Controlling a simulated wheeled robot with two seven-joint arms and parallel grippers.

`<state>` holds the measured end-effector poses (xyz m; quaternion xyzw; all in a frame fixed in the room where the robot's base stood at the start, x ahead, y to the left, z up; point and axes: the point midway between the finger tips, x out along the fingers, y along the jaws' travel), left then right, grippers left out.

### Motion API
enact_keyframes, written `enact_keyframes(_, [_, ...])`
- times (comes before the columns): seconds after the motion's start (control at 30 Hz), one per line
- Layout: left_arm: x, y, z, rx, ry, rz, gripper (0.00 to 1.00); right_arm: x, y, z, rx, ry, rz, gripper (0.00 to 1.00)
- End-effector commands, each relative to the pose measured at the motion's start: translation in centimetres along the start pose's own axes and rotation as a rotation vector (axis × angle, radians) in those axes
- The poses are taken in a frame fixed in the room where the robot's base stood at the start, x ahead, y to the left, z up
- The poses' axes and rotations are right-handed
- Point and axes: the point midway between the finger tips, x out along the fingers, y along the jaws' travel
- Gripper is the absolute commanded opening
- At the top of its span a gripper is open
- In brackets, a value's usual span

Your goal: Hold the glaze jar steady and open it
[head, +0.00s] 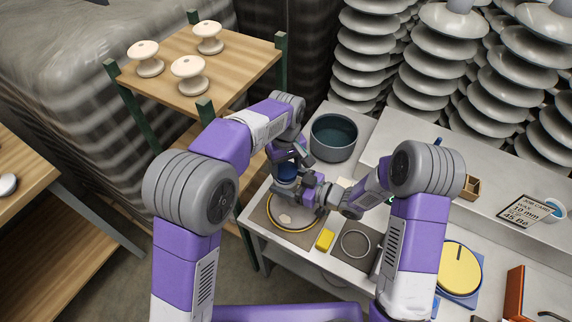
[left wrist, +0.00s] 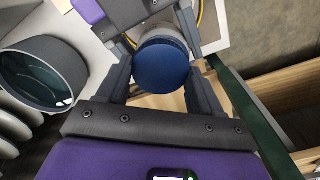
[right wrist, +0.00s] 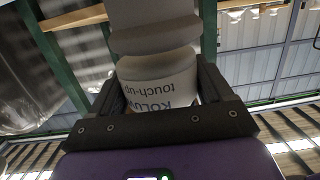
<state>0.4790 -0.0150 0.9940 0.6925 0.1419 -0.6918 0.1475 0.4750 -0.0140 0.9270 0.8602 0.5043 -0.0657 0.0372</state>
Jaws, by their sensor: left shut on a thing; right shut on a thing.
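The glaze jar has a round blue lid (left wrist: 162,64), seen from above between the fingers of my left gripper (left wrist: 160,78). In the right wrist view the white jar body (right wrist: 160,92) with an upside-down "touch-up" label sits between the fingers of my right gripper (right wrist: 158,80). In the head view the jar (head: 287,172) is small and mostly hidden by my grippers. My left gripper is shut on the lid and my right gripper is shut on the body from the side. The jar is over the far part of a yellow-ringed mat (head: 271,222). I cannot tell whether the lid is loose.
A grey pot (head: 333,150) stands behind the jar. A yellow block (head: 325,240) and a pale ring (head: 343,243) lie in front. A wooden shelf (head: 205,70) stands at left.

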Motion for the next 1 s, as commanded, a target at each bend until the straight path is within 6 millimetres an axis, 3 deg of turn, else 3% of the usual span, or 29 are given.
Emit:
enact_keyframes(0.47, [-0.2, 0.2, -0.1, 0.003, 0.006, 0.007, 0.29, 0.0, -0.1, 0.0, -0.001, 0.0, -0.004, 0.0])
enact_keyframes(1.0, [-1.9, 0.1, 0.0, 0.004, 0.003, 0.003, 0.29, -0.1, 0.1, 0.0, -0.001, 0.001, 0.001, 0.0])
